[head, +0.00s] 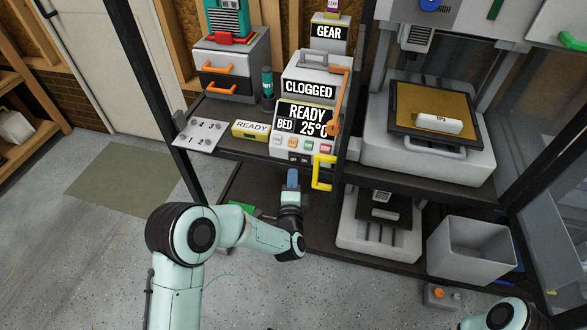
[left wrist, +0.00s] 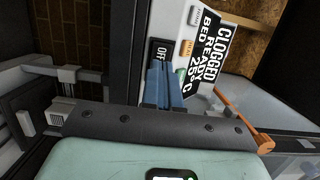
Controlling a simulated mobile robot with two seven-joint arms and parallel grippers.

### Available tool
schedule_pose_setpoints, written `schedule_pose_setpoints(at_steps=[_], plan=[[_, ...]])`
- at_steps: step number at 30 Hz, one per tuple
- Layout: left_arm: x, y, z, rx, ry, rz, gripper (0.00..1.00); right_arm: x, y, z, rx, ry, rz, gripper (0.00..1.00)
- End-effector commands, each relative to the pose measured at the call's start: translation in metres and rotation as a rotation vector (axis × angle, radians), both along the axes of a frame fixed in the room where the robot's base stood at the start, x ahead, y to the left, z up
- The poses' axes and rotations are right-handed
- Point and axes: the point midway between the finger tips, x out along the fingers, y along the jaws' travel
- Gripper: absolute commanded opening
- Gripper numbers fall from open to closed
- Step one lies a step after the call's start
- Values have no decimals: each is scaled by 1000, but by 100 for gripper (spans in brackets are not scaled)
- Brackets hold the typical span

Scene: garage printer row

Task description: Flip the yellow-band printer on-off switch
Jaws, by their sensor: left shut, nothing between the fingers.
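The control panel (head: 305,118) reads READY, BED 25°C, with a row of small coloured buttons under the text. It also shows, turned on its side, in the left wrist view (left wrist: 207,55). A dark OFF label (left wrist: 161,50) sits at the panel's edge in the left wrist view. My left gripper (head: 292,180) is shut and empty, just below the panel in the head view. Its blue fingers (left wrist: 165,84) point toward the OFF label in the left wrist view; I cannot tell whether they touch anything. The switch itself is not clearly visible. My right gripper is out of view.
A yellow bracket (head: 323,172) sticks out right of my left gripper. An orange lever (head: 338,100) hangs beside the CLOGGED sign (head: 310,88). A large printer with a gold bed (head: 437,108) stands right. A grey bin (head: 470,248) is low right. Floor at left is clear.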

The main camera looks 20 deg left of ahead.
Motion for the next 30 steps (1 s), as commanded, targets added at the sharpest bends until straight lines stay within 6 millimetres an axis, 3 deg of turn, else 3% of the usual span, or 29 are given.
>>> schedule_pose_setpoints(at_steps=[3,9,30], plan=[[19,6,-2,-1,0,3,0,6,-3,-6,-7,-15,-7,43],[37,9,-1,0,0,0,0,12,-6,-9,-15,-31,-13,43],[43,11,1,-2,-4,-46,0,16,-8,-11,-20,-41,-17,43]])
